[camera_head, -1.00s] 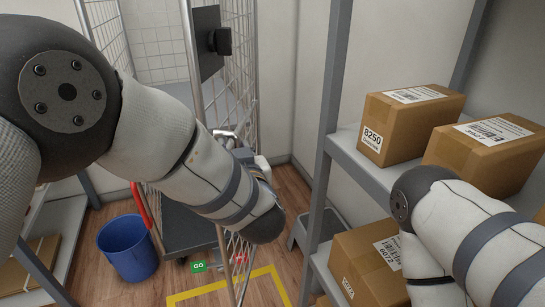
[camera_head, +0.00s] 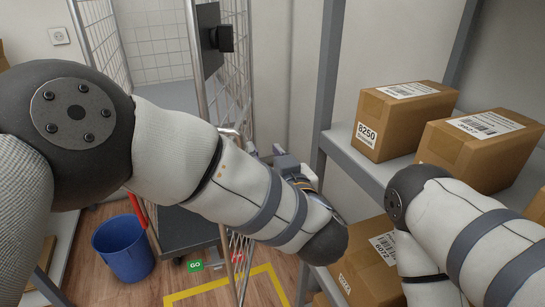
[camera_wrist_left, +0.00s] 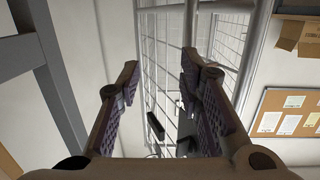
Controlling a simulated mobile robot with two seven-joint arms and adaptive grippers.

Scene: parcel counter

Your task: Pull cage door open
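The cage door (camera_head: 241,66) is a wire-mesh panel in a grey tube frame, seen nearly edge-on in the head view. A black plate with a knob (camera_head: 222,38) sits near its front post. My left forearm crosses in front of the door and hides its middle. My left gripper (camera_head: 290,168) shows only partly beyond the forearm, to the right of the door. In the left wrist view my left gripper (camera_wrist_left: 159,64) is open, fingers wide apart, with mesh and a tube visible between and beyond them. Contact cannot be told. My right gripper is not in view.
Shelves with cartons (camera_head: 405,120) stand close on the right, beside my right arm. A blue bin (camera_head: 124,250) is on the floor at left. Yellow tape (camera_head: 225,285) and a green GO sign (camera_head: 195,265) lie low by the cage. A notice board (camera_wrist_left: 290,112) hangs on a wall.

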